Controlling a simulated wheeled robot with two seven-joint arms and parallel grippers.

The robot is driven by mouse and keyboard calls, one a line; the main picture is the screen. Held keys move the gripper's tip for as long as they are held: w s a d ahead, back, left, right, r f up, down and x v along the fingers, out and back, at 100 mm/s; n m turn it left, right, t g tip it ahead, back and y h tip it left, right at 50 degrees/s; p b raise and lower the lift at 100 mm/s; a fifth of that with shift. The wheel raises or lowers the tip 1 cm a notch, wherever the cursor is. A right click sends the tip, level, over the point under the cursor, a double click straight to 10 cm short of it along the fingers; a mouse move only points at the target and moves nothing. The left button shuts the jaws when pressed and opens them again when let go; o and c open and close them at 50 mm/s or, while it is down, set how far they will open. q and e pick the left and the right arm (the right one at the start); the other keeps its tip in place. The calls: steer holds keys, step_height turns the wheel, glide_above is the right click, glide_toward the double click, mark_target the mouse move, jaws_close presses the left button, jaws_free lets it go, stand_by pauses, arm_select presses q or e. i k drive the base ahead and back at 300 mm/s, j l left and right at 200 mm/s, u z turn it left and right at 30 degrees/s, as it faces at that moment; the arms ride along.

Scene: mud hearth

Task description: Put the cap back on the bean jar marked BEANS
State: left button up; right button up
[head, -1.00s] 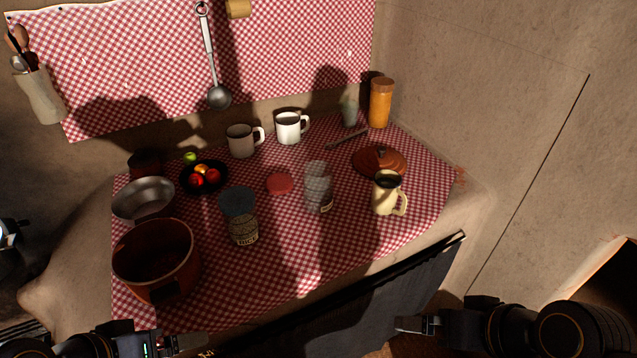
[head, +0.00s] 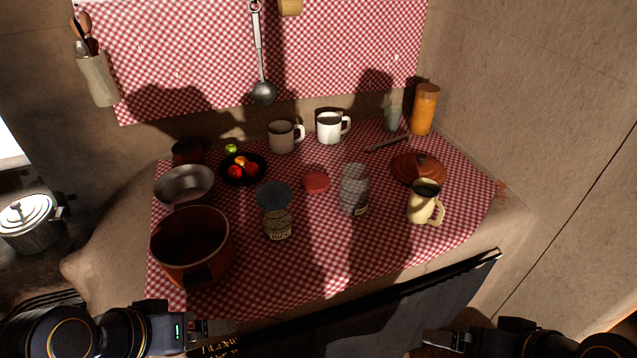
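A clear glass jar (head: 353,188) without a lid stands upright near the middle of the checked cloth. Its small label faces right and is too small to read. A flat red cap (head: 316,183) lies on the cloth just left of this jar, apart from it. Another jar (head: 278,224), labelled RICE, stands further left with a dark blue lid on. My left gripper (head: 222,328) is at the bottom left, near the counter's front edge. My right gripper (head: 436,339) is at the bottom right, in front of the counter. Both are away from jar and cap, with nothing visible held; their finger gaps are unclear.
A brown pot (head: 190,245), a metal bowl (head: 185,186) and a fruit bowl (head: 257,181) fill the left side. A cream jug (head: 422,203) and brown lid (head: 418,168) stand right of the clear jar. Two mugs are behind. The cloth before the jar is clear.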

mark_target(356, 184)
steer(key=i+l+z, duration=0.15)
steer(key=z, duration=0.35)
steer(key=i+z, duration=0.45)
steer(key=k, duration=0.1)
